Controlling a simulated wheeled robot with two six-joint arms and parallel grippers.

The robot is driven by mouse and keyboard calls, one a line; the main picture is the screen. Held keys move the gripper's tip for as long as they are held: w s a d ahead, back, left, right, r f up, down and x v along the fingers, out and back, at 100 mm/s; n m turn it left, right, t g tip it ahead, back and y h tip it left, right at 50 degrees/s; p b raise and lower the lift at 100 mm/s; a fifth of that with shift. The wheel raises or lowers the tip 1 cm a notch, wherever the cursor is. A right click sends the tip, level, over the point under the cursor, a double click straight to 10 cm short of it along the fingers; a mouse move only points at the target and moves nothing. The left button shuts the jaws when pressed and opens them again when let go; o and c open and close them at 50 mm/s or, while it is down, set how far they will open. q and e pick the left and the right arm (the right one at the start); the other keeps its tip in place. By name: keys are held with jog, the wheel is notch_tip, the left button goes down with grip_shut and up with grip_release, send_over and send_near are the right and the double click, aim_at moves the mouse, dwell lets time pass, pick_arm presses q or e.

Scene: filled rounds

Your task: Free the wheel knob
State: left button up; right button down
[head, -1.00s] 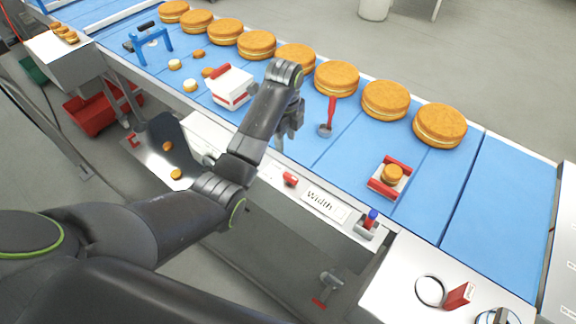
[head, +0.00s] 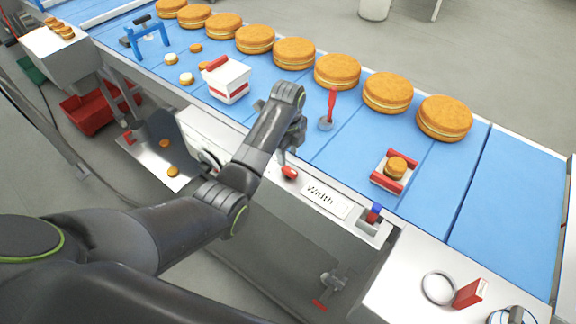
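My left gripper (head: 287,153) hangs from the bent wrist at the conveyor's near edge. Its fingers point down just above a small red handle (head: 290,173) on the white front panel. Whether they touch it, and how far apart they are, I cannot tell. A round wheel (head: 211,160) shows on the same panel to the left, partly hidden behind my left forearm. No knob on it can be made out. My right gripper is not in view.
A "Width" label (head: 322,195) and a red and blue switch (head: 374,214) lie right of the red handle. A white box (head: 228,82) and a red-handled tool (head: 328,111) stand on the blue belt (head: 350,150). Large filled rounds (head: 337,71) line its far side.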

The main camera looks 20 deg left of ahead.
aim_at(288, 169)
pick_arm(q)
notch_tip(288, 169, down, 6)
dwell(0.4)
grip_shut()
